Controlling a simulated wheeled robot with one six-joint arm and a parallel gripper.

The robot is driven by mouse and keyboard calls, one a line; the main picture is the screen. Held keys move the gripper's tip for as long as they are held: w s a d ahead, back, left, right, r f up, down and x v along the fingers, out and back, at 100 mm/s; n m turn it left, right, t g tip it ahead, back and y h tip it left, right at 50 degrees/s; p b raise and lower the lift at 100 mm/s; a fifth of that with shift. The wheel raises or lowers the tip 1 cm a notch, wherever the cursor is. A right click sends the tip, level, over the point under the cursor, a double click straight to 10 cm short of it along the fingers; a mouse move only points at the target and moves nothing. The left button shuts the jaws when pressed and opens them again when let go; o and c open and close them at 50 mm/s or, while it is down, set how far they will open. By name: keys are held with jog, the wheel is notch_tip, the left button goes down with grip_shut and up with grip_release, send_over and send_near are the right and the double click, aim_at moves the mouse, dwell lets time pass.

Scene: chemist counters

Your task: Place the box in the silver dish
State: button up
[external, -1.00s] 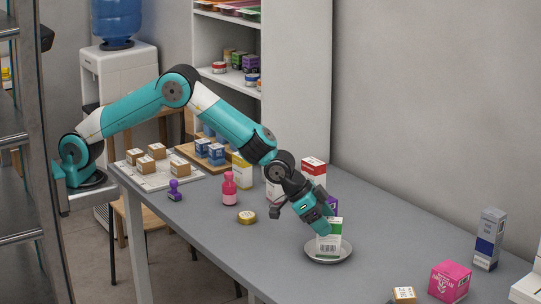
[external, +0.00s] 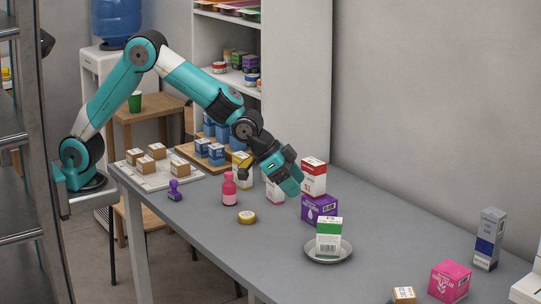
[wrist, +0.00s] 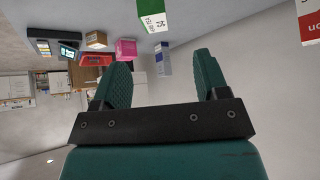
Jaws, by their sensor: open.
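The white and green box (external: 329,236) stands upright in the silver dish (external: 315,257) on the grey counter. Its green top (wrist: 153,14) also shows at the top edge of the wrist view. My gripper (external: 296,189) is open and empty, up and to the left of the dish and apart from the box. In the wrist view, the gripper's two fingers (wrist: 162,82) are spread with nothing between them.
A purple box (external: 319,208) and a red and white box (external: 313,176) stand right beside my gripper. A pink bottle (external: 229,188) and a yellow tin (external: 247,217) are to the left. A magenta box (external: 449,281) and a tall grey-blue box (external: 488,240) stand at the right.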

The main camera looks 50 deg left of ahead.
jog(key=w+a+r+n+y, duration=0.2)
jog(key=a, duration=0.8)
jog(key=w+a+r+n+y, duration=0.2)
jog(key=w+a, duration=0.1)
jog(key=a, duration=0.7)
jog(key=s+a+r+n+y, duration=0.1)
jog(key=s+a+n+y, duration=0.25)
jog(key=a, duration=1.35)
jog(key=s+a+n+g+y, duration=0.2)
jog(key=s+a+n+g, duration=0.3)
jog(key=s+a, duration=1.5)
jog(key=s+n, duration=0.3)
jog(key=s, duration=0.1)
jog(key=shift+a+r+g, duration=0.2)
jog(key=shift+r+g, duration=0.1)
